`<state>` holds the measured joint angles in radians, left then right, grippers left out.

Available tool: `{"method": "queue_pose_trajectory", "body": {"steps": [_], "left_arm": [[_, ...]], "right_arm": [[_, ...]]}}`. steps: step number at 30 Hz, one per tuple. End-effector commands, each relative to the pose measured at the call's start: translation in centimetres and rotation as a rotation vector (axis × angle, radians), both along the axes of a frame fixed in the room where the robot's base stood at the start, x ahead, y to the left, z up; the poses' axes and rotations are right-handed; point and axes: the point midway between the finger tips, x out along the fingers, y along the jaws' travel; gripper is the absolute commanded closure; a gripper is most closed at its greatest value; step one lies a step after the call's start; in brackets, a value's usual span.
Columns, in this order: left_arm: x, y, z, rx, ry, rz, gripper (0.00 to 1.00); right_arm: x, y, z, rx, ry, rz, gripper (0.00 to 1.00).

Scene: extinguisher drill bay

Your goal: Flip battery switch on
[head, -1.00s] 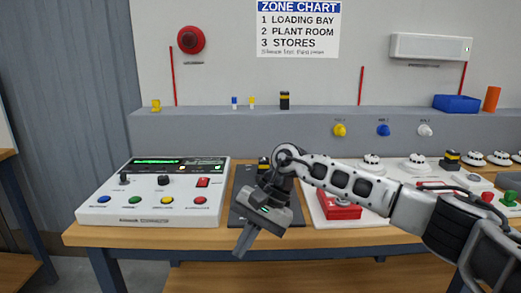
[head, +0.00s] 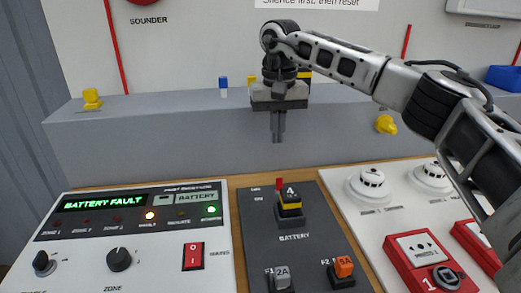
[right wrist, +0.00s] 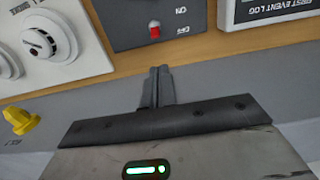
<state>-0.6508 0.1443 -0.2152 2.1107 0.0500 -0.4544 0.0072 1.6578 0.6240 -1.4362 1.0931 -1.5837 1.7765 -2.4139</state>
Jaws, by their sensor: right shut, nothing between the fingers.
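The battery switch is a small red lever (head: 279,184) at the back of the dark battery plate (head: 310,255). In the right wrist view the red lever (right wrist: 154,31) shows upside down, nearer the OFF label than the ON label. In the head view a black-and-yellow block (head: 290,205) marked 4 stands just in front of it and hides its lower part. My right gripper (head: 278,138) is shut and empty, fingers pointing down, above and behind the lever. Its closed fingertips (right wrist: 157,70) are apart from the lever. My left gripper is not in view.
The alarm panel (head: 130,240), left of the plate, reads BATTERY FAULT. Fuses 2A (head: 281,279) and 5A (head: 342,270) stand on the plate's front. Detectors (head: 370,184) and a red call point (head: 425,262) lie to the right. A grey ledge (head: 160,145) runs behind.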

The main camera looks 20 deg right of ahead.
Motion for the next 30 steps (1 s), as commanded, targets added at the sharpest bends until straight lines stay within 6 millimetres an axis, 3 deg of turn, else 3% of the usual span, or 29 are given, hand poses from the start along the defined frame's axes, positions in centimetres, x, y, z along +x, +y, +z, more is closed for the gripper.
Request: {"method": "queue_pose_trajectory", "body": {"steps": [6,14,24,30], "left_arm": [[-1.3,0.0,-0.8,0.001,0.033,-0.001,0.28],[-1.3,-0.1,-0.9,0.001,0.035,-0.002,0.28],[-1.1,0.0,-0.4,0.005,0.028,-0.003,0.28],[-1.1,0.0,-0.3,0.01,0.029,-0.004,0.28]], "right_arm": [[0.0,-0.1,0.1,-0.003,0.0,0.0,1.0],[0.0,-0.1,-0.9,-0.003,0.002,0.0,1.0],[-0.2,-0.1,-6.8,-0.002,0.003,0.0,1.0],[-0.2,-0.1,-9.2,-0.002,0.001,0.0,1.0]]}}
